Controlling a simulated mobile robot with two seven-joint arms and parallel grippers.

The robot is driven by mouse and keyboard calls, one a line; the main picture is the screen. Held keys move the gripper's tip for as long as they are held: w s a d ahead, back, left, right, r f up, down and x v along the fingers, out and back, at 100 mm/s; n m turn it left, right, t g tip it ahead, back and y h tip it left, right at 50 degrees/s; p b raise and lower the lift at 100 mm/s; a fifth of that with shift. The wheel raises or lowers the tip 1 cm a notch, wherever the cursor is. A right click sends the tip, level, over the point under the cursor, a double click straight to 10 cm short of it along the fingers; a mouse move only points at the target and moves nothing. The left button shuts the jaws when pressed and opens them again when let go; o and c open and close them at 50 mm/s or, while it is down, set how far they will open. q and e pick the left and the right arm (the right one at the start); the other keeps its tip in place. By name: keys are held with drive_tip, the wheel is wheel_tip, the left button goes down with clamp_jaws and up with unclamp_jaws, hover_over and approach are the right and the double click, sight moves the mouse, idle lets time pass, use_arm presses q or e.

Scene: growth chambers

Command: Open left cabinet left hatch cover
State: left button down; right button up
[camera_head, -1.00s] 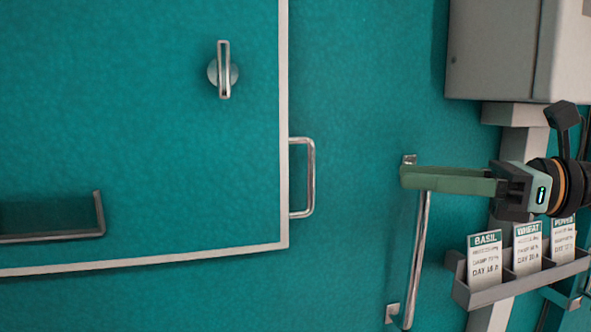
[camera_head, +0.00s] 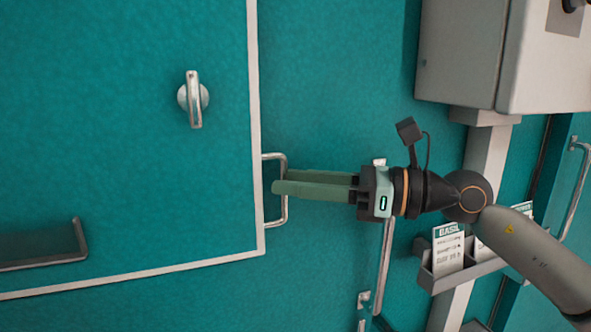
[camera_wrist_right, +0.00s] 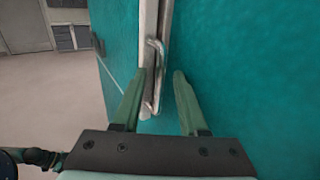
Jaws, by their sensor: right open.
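The hatch cover (camera_head: 130,150) is a flat teal panel with a pale edge strip, filling the left of the head view, and it looks closed. It carries a turn latch (camera_head: 194,98) with an upright lever. A metal loop handle (camera_head: 286,211) stands at its right edge. My right gripper (camera_head: 282,180) comes in from the right, level, its green fingers open and overlapping the handle's middle. In the right wrist view the handle (camera_wrist_right: 155,75) lies between the two open fingertips (camera_wrist_right: 160,78); contact cannot be told. My left gripper is out of view.
A long vertical bar handle (camera_head: 384,265) is partly behind my right wrist. A grey box (camera_head: 465,55) hangs at upper right. A dark-edged recess (camera_head: 80,240) is at lower left.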

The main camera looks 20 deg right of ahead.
drive_tip(key=shift+w+a, duration=0.15)
drive_tip(key=shift+a, duration=0.05)
clamp_jaws()
idle(0.3)
idle(1.1)
